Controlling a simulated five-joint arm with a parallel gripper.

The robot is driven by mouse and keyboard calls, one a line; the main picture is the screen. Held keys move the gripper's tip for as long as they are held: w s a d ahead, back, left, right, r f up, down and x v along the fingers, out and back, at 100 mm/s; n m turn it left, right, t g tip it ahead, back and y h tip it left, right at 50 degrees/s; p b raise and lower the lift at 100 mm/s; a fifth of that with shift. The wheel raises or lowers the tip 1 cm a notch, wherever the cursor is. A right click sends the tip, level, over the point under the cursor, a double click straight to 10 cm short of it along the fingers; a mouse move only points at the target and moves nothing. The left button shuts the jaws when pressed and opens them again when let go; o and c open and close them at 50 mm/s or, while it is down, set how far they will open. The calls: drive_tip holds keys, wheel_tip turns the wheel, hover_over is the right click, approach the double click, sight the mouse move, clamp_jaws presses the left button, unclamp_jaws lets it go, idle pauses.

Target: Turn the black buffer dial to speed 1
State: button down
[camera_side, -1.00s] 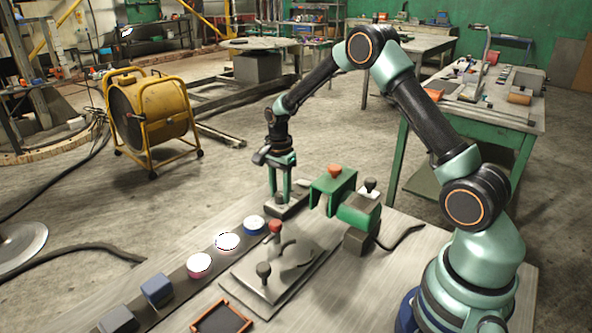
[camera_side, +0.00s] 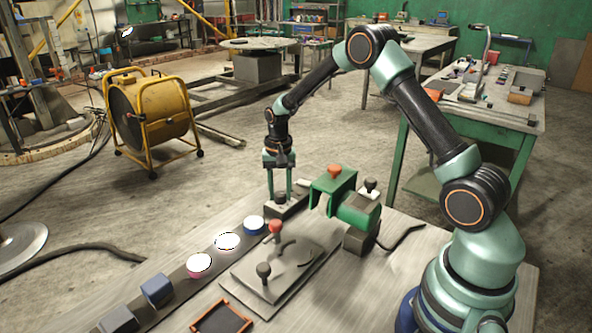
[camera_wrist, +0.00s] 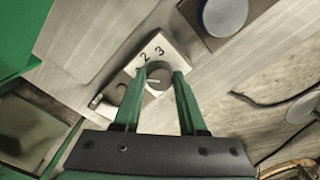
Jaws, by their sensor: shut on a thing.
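The black buffer dial (camera_side: 280,198) sits on a small base (camera_side: 286,211) at the far end of the bench, left of the green machine. In the wrist view the dial (camera_wrist: 158,76) looks like a dark grey round knob on a pale plate (camera_wrist: 176,52). The numbers 2 and 3 show on the plate; the left finger partly covers the mark beside 2. My gripper (camera_side: 279,191) points down and is shut on the dial, one finger on each side, as the wrist view (camera_wrist: 161,80) also shows. The dial's pointer cannot be made out.
The green machine (camera_side: 352,208) with red and black knobs stands close on the right. A plate (camera_side: 300,268) with two levers, red-topped and black-topped, lies in front. An orange-rimmed tray (camera_side: 240,306) lies nearest.

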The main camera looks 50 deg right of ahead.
sight(280, 193)
drive_tip(key=shift+n, duration=0.5)
drive_tip(key=shift+c, duration=2.3)
unclamp_jaws()
drive_tip(key=shift+r, duration=0.15)
wheel_tip(280, 193, up, 12)
